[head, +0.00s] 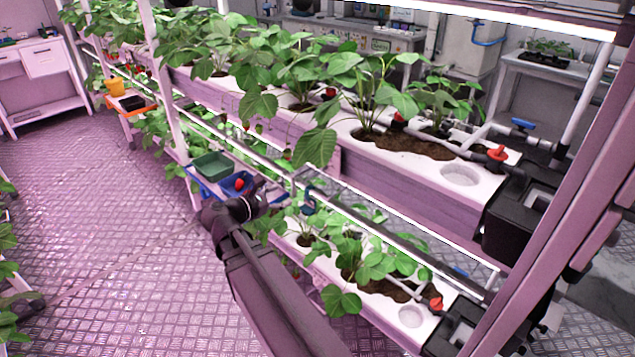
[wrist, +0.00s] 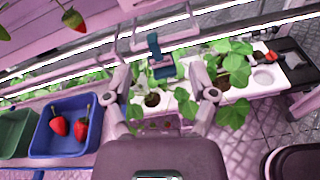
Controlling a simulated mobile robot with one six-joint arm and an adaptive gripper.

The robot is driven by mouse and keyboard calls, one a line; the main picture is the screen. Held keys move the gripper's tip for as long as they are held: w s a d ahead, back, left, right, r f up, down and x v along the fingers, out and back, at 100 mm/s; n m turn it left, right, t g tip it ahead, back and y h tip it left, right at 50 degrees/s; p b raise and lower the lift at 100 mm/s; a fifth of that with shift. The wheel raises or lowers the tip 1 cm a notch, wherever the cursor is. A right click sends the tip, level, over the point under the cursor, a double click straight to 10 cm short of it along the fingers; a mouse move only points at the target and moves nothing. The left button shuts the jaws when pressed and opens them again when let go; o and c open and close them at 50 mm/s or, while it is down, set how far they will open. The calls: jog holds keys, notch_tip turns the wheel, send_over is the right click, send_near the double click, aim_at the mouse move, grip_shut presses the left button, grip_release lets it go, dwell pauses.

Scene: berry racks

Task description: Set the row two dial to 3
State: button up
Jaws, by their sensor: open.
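No dial with readable numbers shows, so I cannot tell which part is the row two dial. A red knob (head: 497,153) sits at the right end of the upper planter (head: 400,190). Another red knob (head: 436,303) sits at the right end of the lower planter (head: 330,265). A blue valve handle (head: 522,124) is on the pipe at the upper right. My gripper (head: 245,205) is by the rail left of the lower plants. In the wrist view my gripper (wrist: 160,82) is open and empty, with a dark teal fitting (wrist: 160,58) beyond its fingers.
A blue bin (wrist: 65,145) with two strawberries and a green bin (wrist: 14,132) are left of my gripper. A metal rail (head: 400,250) runs above the lower plants. A pink rack post (head: 570,215) stands at the right. The floor (head: 90,240) at the left is mostly clear.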

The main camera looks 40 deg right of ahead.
aim_at(319, 168)
jog(key=shift+w+d+r+n+h+b, duration=0.15)
jog(key=shift+d+r+n+h+b, duration=0.2)
jog(key=shift+n+h, duration=0.3)
jog(key=shift+w+d+r+n+h+b, duration=0.15)
jog(key=shift+d+r+n+h+b, duration=0.25)
jog(key=shift+n, duration=0.45)
jog(key=shift+f, duration=0.15)
jog(key=shift+w+d, duration=0.15)
jog(key=shift+d, duration=2.1)
jog(key=shift+w+d, duration=0.2)
jog(key=shift+d, duration=2.1)
jog(key=shift+w+d, duration=0.15)
jog(key=shift+d, duration=2.1)
grip_shut()
